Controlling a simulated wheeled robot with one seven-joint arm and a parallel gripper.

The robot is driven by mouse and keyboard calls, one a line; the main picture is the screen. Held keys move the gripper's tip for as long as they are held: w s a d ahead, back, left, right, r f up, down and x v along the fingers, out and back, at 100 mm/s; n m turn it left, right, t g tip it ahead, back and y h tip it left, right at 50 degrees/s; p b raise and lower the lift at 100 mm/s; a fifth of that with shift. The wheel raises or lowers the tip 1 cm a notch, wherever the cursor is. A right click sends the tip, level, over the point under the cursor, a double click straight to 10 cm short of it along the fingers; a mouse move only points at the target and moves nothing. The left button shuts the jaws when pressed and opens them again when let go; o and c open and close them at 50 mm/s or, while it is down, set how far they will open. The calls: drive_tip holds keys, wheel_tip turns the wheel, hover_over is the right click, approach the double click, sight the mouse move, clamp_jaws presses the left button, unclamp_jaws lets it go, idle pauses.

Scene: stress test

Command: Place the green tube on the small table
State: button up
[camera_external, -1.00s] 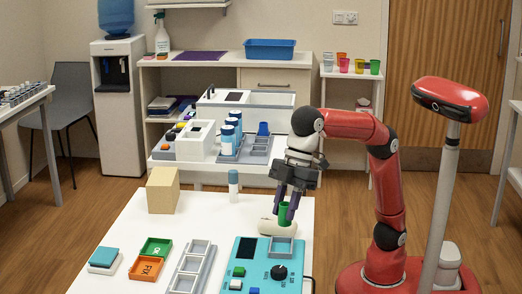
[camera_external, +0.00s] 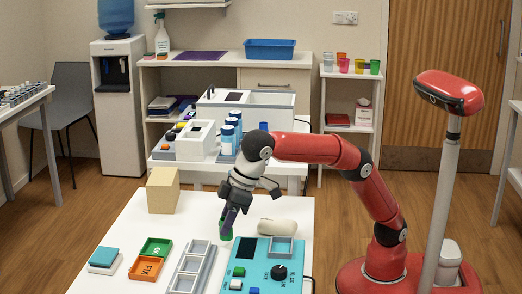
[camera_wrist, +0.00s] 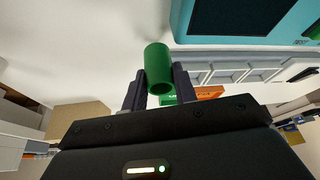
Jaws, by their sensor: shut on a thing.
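The green tube (camera_external: 226,226) is between the dark fingers of my gripper (camera_external: 229,215), over the white front table (camera_external: 125,222). In the wrist view the green tube (camera_wrist: 158,66) shows its open end, with a finger on each side. My gripper is shut on it. I cannot tell whether the tube's lower end touches the table top. Another small white table (camera_external: 348,76) with coloured cups stands at the back right; which of them is the small table I cannot tell.
A beige rounded piece (camera_external: 277,226) lies right of the tube. A turquoise device (camera_external: 268,262), a grey tray (camera_external: 192,266), a green OK tray (camera_external: 156,248) and an orange FIX tray (camera_external: 146,268) fill the front. A beige block (camera_external: 162,190) stands at the back left. Bare table lies between.

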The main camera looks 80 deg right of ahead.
drive_tip(key=shift+f, duration=1.15)
drive_tip(key=o, duration=0.9)
drive_tip(key=shift+f, duration=0.15)
drive_tip(key=shift+o, duration=0.2)
drive_tip(key=v, duration=1.1)
drive_tip(key=shift+w, duration=0.15)
drive_tip(key=shift+o, duration=0.4)
drive_tip(key=shift+s+r, duration=0.3)
drive_tip(key=shift+r, duration=0.35)
